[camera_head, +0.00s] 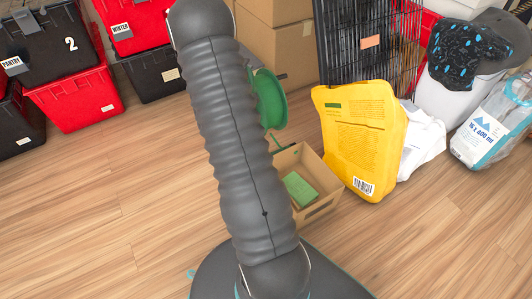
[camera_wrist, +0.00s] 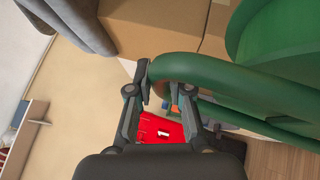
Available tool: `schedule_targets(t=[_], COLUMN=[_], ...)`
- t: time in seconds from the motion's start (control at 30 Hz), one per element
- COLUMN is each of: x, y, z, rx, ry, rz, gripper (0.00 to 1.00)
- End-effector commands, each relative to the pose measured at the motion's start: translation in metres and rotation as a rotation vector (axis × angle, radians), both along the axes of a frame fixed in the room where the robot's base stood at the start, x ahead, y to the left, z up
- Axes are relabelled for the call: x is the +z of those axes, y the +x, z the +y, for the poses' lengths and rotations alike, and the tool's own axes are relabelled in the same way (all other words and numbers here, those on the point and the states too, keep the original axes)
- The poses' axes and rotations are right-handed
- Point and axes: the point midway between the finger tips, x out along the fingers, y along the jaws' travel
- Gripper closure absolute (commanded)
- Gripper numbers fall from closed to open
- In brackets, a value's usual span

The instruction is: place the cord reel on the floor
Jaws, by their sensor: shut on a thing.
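The green cord reel (camera_head: 270,97) shows in the head view, partly hidden behind my arm, raised in front of the cardboard boxes. In the wrist view the green reel (camera_wrist: 275,35) fills the upper right. My gripper (camera_wrist: 168,85) is shut on the reel's green tube-like frame, which passes between its fingers. In the head view my arm hides the gripper. The wooden floor (camera_head: 120,205) shows wide and bare to the left of my arm.
An open cardboard box (camera_head: 318,208) with a green item inside stands on the floor below the reel. A yellow bag (camera_head: 360,140) stands to its right. Red and black totes (camera_head: 75,100) stand at the back left, brown boxes (camera_head: 280,45) at the back.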

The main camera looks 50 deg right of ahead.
Motion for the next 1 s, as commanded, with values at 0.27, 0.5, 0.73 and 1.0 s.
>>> schedule_targets(t=[0.27,0.5,0.73,1.0], x=[-0.018,-0.050,-0.061,-0.083], y=[0.005,0.005,0.005,0.005], z=[0.000,0.000,0.000,0.000], rx=[0.015,0.014,0.014,0.015], ry=[-0.015,-0.015,-0.017,-0.015], rz=[0.000,-0.002,-0.003,-0.003], gripper=[1.00,1.00,1.00,1.00])
